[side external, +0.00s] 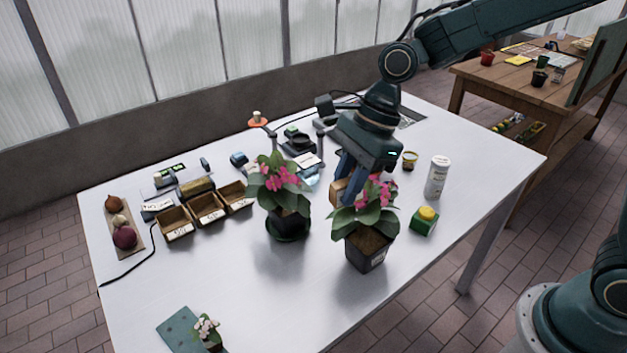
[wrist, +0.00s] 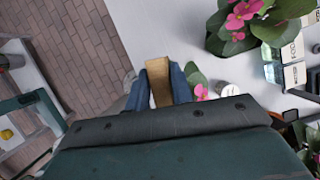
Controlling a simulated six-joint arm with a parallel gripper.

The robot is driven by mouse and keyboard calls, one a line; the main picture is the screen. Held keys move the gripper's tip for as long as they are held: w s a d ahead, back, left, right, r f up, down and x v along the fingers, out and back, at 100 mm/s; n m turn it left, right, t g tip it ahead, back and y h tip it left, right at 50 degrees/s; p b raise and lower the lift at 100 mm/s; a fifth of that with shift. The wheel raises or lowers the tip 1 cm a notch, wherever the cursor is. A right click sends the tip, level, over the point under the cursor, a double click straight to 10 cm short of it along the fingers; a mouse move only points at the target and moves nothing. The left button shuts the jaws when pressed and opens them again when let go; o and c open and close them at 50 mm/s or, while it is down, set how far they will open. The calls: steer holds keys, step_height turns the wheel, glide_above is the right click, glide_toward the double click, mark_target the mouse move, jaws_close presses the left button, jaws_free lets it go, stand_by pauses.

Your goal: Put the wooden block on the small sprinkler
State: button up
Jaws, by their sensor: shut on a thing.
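My gripper (side external: 348,184) hangs over the table behind the pink-flowered plant in the black square pot. Its blue fingers are shut on the wooden block (side external: 338,190), a tan piece partly hidden by leaves in the side view. In the wrist view the block (wrist: 160,80) sits upright between the two fingers (wrist: 160,88). I cannot tell for sure which thing is the small sprinkler. A green box with a yellow top (side external: 425,220) stands right of the square-potted plant. A white cylinder (side external: 437,177) stands behind it.
The square-potted plant (side external: 370,245) stands close in front of my gripper. Another flowering plant (side external: 287,215) stands to its left. Wooden trays (side external: 207,208) and onions (side external: 124,237) are at the left. The front middle of the white table (side external: 255,285) is clear.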

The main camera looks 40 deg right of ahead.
steer(key=w+d+r, duration=0.1)
steer(key=d+r, duration=0.1)
steer(key=d, duration=1)
step_height(320, 180, up, 2)
steer(key=n, duration=0.2)
glide_above(423, 213)
steer(key=shift+s+d+r+g, duration=0.1)
steer(key=shift+d+r+g, duration=0.2)
steer(key=shift+d, duration=0.4)
step_height(423, 213, down, 16)
steer(key=shift+r, duration=0.15)
steer(key=shift+f, duration=2.15)
steer(key=shift+f, duration=0.15)
